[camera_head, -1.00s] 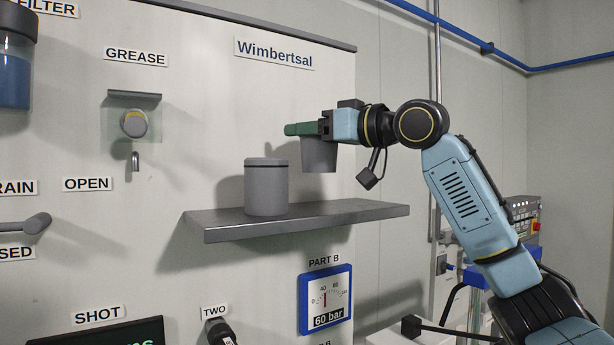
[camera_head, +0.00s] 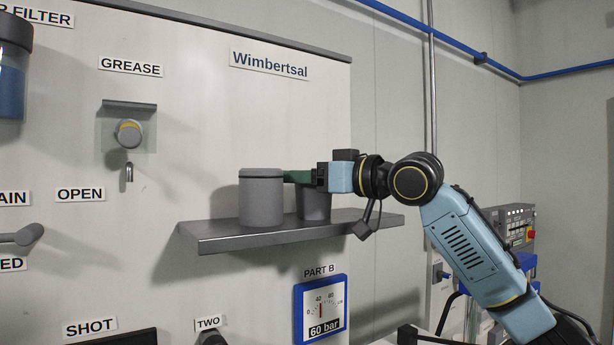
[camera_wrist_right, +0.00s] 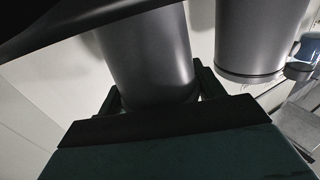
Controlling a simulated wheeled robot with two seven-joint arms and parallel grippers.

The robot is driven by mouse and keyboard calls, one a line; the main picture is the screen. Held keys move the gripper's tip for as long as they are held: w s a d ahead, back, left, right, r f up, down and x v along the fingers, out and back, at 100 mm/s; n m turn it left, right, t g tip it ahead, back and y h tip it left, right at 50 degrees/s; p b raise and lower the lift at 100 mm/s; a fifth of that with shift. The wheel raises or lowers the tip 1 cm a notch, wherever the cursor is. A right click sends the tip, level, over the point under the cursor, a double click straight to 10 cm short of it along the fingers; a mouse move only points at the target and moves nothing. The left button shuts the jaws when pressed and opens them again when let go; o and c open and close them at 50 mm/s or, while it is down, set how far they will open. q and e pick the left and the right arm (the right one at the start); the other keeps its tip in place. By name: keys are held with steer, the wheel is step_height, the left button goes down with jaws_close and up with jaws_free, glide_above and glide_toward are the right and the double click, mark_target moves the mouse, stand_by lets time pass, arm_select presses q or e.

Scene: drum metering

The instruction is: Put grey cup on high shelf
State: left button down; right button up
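The grey cup (camera_head: 315,206) is held by my right gripper (camera_head: 298,177) over the right half of the grey wall shelf (camera_head: 215,238). In the head view its base is at the shelf top; I cannot tell whether it touches. The cup (camera_wrist_right: 150,55) stands between the green fingers (camera_wrist_right: 160,88) in the right wrist view, with one on each side. The cup looks upright. The fingers hide part of its rim. My left gripper is not in view.
A grey lidded canister (camera_head: 260,200) stands on the shelf just left of the cup and fingertips. It also shows in the right wrist view (camera_wrist_right: 262,35). A blue-framed gauge (camera_head: 320,310) is below the shelf. The shelf's left end is bare.

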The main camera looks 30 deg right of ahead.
steer(key=shift+o, duration=1.1)
steer(key=shift+r, duration=0.2)
steer(key=shift+s+d+f, duration=0.1)
steer(key=shift+s+d, duration=0.1)
steer(key=shift+s, duration=0.15)
steer(key=b+v, duration=0.4)
steer(key=v, duration=0.7)
steer(key=shift+s, duration=0.15)
